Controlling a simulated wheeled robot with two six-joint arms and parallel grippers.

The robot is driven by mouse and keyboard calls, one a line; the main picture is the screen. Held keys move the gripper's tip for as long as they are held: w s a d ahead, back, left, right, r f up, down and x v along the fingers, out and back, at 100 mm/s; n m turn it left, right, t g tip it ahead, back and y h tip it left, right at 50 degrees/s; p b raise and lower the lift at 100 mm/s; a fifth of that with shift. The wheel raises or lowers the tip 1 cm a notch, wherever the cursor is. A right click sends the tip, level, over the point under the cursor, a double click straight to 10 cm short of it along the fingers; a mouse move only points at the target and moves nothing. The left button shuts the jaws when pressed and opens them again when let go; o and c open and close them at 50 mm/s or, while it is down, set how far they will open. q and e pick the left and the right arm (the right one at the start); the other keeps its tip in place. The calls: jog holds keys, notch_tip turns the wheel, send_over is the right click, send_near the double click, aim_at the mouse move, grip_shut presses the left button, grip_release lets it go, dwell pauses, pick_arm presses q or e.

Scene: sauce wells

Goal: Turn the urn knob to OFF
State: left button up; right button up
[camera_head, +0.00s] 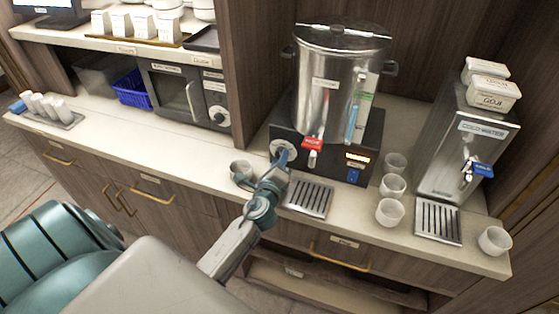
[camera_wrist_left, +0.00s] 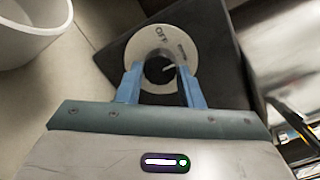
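The urn (camera_head: 335,80) is a tall steel cylinder on a black base (camera_head: 325,152) with a lit orange display. Its knob (camera_wrist_left: 158,68) is black, on a round white dial (camera_wrist_left: 176,28) that also shows in the head view (camera_head: 275,146). In the wrist view, OFF is printed at the dial's top and the knob's pale mark points right, away from OFF. My left gripper (camera_wrist_left: 160,72) is open, its blue fingertips on either side of the knob with small gaps visible; in the head view it (camera_head: 283,158) partly hides the dial. My right gripper is out of view.
A drip tray (camera_head: 309,198) lies below the red HOT tap (camera_head: 312,143). Several cups stand to the right, beside the cold-water dispenser (camera_head: 465,135). The counter left of the urn is mostly clear.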

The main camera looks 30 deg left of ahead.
pick_arm(q)
jog(key=c, duration=0.4)
jog(key=shift+n, duration=0.4)
jog(key=n+b, duration=0.1)
jog(key=n, duration=0.4)
jog(key=n+b, duration=0.1)
jog(key=n, duration=0.3)
jog(key=shift+r+g+h+b, duration=0.1)
jog(key=shift+g+h+b, duration=0.2)
jog(key=shift+h, duration=0.1)
jog(key=shift+a+n, duration=0.1)
jog(key=shift+n, duration=0.7)
